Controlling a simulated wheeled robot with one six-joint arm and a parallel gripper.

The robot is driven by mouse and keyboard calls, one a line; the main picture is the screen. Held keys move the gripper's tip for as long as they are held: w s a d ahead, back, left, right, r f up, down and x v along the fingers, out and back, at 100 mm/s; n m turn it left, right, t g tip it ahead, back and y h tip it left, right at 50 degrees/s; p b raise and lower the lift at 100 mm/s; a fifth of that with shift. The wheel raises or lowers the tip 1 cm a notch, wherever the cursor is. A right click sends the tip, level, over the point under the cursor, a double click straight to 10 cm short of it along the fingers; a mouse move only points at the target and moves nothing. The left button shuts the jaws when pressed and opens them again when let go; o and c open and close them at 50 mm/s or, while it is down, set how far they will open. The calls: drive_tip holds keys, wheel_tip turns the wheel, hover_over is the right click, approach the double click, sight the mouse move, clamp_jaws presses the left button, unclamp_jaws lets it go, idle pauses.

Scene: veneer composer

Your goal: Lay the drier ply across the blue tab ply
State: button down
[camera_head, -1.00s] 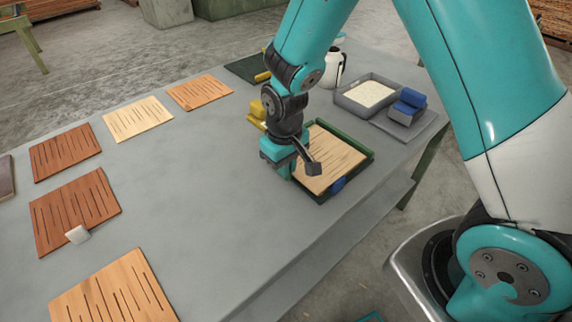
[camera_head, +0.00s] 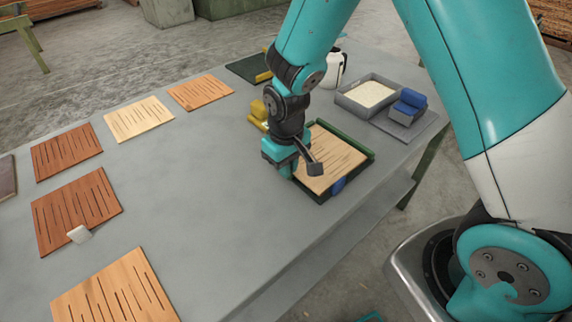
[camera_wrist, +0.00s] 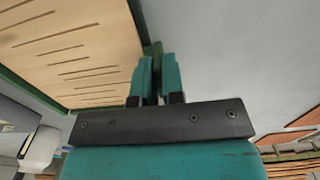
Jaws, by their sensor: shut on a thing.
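A pale slotted ply (camera_head: 335,158) lies in or just over a green-edged tray (camera_head: 357,146) at the right of the table. It fills the upper left of the wrist view (camera_wrist: 70,45). A blue tab (camera_head: 338,185) juts out at its near edge; any ply under the pale one is hidden. My gripper (camera_head: 289,172) points down at the ply's left edge. In the wrist view its teal fingers (camera_wrist: 157,75) are close together around a narrow dark green piece beside the ply; its join to the ply is not clear.
Several plies lie at the left, including a red-brown one (camera_head: 70,215) with a white tab (camera_head: 80,235). A yellow object (camera_head: 258,112) stands behind my gripper. A grey bin (camera_head: 366,93), a blue-topped block (camera_head: 408,104) and a white jug (camera_head: 336,66) stand at the back right. The table's middle is clear.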

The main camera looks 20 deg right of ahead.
drive_tip(key=shift+w+d, duration=0.1)
drive_tip(key=shift+d, duration=0.25)
idle(0.9)
drive_tip(key=c, duration=1.1)
unclamp_jaws()
drive_tip(key=shift+c, duration=0.2)
wheel_tip(320, 180, up, 8)
drive_tip(key=p, duration=0.7)
drive_tip(key=shift+f, duration=0.25)
drive_tip(key=shift+r, duration=0.1)
